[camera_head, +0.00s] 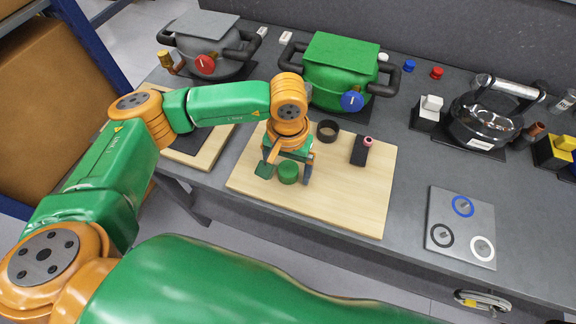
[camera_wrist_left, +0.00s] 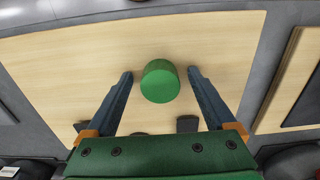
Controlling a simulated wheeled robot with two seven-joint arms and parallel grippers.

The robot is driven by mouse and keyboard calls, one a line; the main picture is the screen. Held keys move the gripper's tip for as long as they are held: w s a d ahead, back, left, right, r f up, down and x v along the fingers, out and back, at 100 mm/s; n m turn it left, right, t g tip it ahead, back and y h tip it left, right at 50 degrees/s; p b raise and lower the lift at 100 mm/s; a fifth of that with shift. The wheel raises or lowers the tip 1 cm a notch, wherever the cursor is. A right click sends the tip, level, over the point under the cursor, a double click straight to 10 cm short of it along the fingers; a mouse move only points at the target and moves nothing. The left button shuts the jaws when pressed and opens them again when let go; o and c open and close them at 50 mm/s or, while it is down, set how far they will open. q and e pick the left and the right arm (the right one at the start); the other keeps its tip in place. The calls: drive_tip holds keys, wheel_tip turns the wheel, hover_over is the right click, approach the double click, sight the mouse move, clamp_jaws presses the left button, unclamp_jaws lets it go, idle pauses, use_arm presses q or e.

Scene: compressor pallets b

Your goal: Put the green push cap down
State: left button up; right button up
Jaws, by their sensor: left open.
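The green push cap (camera_head: 288,173) is a short green cylinder standing on the light wooden board (camera_head: 345,205), near its front left part. It also shows in the left wrist view (camera_wrist_left: 160,82), between the two fingers with a gap on each side. My left gripper (camera_head: 286,170) points down over the board and is open, one finger on either side of the cap. In the left wrist view the open fingertips (camera_wrist_left: 160,75) do not touch the cap. My right gripper is not in view.
A black ring (camera_head: 327,131) and a black block with a pink top (camera_head: 361,150) stand on the board. Behind are a green compressor (camera_head: 340,72) and a grey one (camera_head: 208,45). A grey plate with three rings (camera_head: 462,225) lies right. The board's front right is clear.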

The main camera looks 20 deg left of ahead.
sight(288, 170)
use_arm(q)
drive_tip(key=shift+r+p, duration=0.35)
drive_tip(key=shift+r, duration=0.05)
wheel_tip(288, 170, up, 12)
drive_tip(key=b, duration=0.3)
drive_tip(key=shift+f, duration=0.2)
